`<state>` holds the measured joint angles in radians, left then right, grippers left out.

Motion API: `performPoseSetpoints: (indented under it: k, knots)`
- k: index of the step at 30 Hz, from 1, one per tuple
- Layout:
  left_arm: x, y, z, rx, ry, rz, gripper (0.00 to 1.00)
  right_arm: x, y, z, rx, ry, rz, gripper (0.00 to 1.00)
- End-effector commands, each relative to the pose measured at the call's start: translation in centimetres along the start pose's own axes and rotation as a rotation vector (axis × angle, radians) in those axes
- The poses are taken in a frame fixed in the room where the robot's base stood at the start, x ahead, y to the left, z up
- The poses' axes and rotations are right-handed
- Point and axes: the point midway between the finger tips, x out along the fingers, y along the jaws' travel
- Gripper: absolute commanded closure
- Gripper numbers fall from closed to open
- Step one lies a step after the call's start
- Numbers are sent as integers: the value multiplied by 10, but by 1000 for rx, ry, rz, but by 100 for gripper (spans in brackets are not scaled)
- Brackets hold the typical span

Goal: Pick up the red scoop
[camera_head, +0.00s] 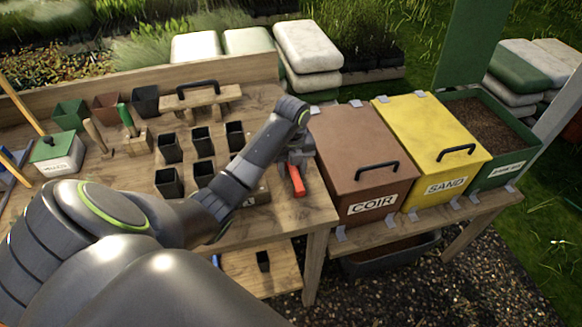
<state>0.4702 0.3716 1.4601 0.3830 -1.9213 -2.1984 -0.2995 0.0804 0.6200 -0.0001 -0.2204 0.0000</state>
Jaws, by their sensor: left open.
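The red scoop (296,180) lies on the wooden bench, close to the bench's right end and left of the brown COIR bin. Only part of it shows; its far end is hidden under my left gripper. My left gripper (298,158) is open and over the scoop's far end, at the end of my left arm that reaches in from the lower left. The fingertips are small and partly hidden, so I cannot tell whether they touch the scoop. My right gripper does not show.
The brown COIR bin (358,150) stands close to the gripper's right. A yellow SAND bin (432,145) and a green open bin (492,125) follow. Several black pots (170,148) stand left on the bench (285,222). A wooden float with a black handle (205,100) lies behind.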

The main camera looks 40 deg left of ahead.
Motion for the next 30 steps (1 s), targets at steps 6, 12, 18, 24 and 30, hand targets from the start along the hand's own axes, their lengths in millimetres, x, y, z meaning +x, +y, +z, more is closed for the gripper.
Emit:
performPoseSetpoints:
  k: [6,12,18,24,30]
  knots:
    - [0,0,0,0,0,0,71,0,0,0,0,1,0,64]
    - [0,0,0,0,0,-1,97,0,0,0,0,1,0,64]
    - [-1,0,0,0,-1,-1,100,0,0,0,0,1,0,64]
    - [-1,0,0,0,-1,-1,100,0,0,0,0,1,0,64]
    - [-13,-1,1,0,-2,-3,100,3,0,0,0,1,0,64]
